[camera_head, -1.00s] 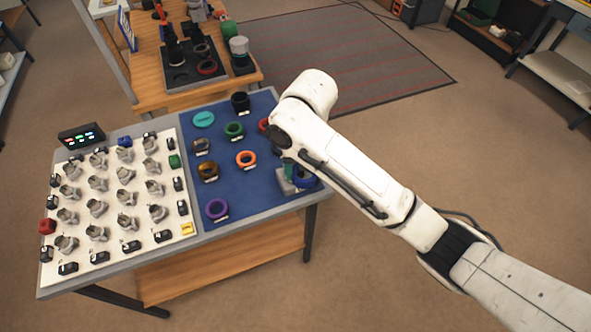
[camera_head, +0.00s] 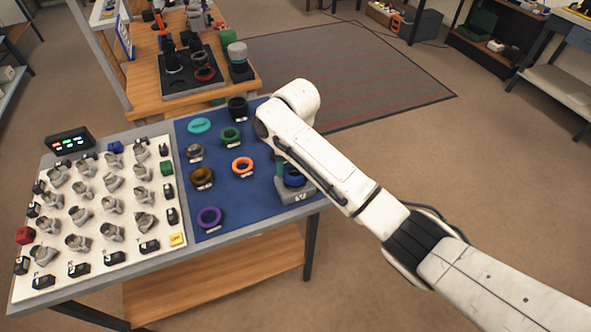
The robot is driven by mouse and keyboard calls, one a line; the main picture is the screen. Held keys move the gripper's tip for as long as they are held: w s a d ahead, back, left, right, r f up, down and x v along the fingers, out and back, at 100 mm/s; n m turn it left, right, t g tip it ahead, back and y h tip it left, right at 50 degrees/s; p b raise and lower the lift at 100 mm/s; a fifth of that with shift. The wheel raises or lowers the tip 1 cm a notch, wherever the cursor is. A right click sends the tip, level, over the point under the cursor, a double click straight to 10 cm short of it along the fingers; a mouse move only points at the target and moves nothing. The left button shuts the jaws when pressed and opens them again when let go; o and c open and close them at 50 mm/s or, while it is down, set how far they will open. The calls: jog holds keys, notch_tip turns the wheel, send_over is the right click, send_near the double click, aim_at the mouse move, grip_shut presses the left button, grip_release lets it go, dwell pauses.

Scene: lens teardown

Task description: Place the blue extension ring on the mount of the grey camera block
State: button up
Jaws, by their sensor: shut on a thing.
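The grey camera block (camera_head: 299,195) stands at the right end of the blue mat, partly behind my arm. The blue extension ring (camera_head: 293,176) is at the top of the block, over its mount area. I cannot tell whether it is seated or just above the mount. My gripper (camera_head: 284,164) is at the ring, shut on it, with its fingers mostly hidden behind my white forearm.
A purple ring (camera_head: 209,217), an orange ring (camera_head: 242,166), a brown ring (camera_head: 202,177), a green ring (camera_head: 231,134) and a teal disc (camera_head: 199,125) lie on the blue mat (camera_head: 235,203). A white board (camera_head: 140,238) with many small parts fills the left side.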

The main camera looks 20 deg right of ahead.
aim_at(296, 169)
jog(key=shift+f, duration=0.45)
jog(key=shift+f, duration=0.1)
jog(key=o, duration=1.1)
jog(key=shift+r+p, duration=1)
jog(key=shift+r, duration=5.1)
